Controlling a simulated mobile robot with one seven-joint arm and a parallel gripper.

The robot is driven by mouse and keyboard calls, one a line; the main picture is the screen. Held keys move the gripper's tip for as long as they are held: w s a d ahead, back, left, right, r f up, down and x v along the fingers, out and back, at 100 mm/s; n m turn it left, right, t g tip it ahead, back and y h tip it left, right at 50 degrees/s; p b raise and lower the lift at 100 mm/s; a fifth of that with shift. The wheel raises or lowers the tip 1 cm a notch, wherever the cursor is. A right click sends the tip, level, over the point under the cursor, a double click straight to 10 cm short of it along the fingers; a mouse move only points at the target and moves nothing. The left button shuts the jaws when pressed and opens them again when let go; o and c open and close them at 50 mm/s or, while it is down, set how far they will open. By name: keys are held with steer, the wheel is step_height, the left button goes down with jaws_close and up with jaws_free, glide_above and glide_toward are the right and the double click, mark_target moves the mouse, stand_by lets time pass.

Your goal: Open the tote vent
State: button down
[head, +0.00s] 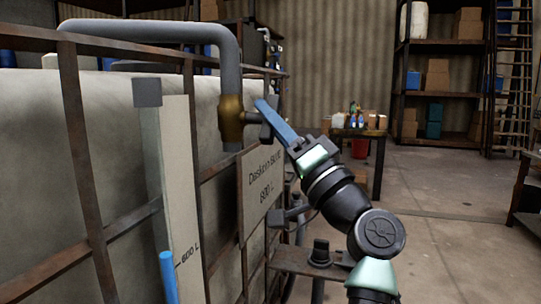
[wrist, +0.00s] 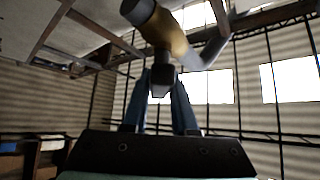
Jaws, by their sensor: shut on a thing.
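The tote (head: 130,110) is a large white tank in a rusty cage, at the left of the head view. A grey bent pipe (head: 165,32) comes over its top and down to a brass valve (head: 231,118) with a dark handle (head: 252,118) on its right side. My gripper (head: 264,106), with blue fingers, reaches up from the lower right to this handle. In the wrist view, the brass valve (wrist: 170,38) is above, and the dark handle (wrist: 161,82) sits between the two fingers of my gripper (wrist: 162,88). The fingers are shut on the handle, hiding part of it.
A pale level board (head: 182,190) stands in front of the tote. A small table (head: 372,135) with bottles and shelves (head: 440,75) stand farther back. The floor (head: 455,200) at right is mostly clear.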

steer(key=n+y+b, duration=0.1)
steer(key=b, duration=0.1)
steer(key=n+y+b, duration=0.1)
steer(key=b, duration=0.1)
steer(key=shift+f+n+g, duration=0.3)
steer(key=shift+f+n, duration=0.05)
steer(key=shift+n, duration=0.05)
steer(key=n+g+y+b, duration=0.1)
steer(key=n, duration=0.1)
steer(key=n+g+y+b, duration=0.1)
steer(key=y, duration=0.1)
steer(key=shift+r+n, duration=0.2)
steer(key=shift+n, duration=0.2)
steer(key=n+g+y, duration=0.1)
steer(key=n+g+y+p, duration=0.1)
steer(key=n, duration=0.1)
steer(key=n+g+y, duration=0.1)
steer(key=n+g, duration=0.1)
steer(key=shift+r, duration=0.3)
steer(key=shift+n+g+y+p, duration=0.5)
steer(key=shift+n+g+p, duration=0.25)
steer(key=shift+n, duration=0.25)
steer(key=shift+f+n+g+y+p, duration=0.15)
steer(key=shift+n+g+y+p, duration=0.45)
steer(key=shift+n+g, duration=0.9)
steer(key=c, duration=0.7)
jaws_free()
steer(key=v, duration=1.3)
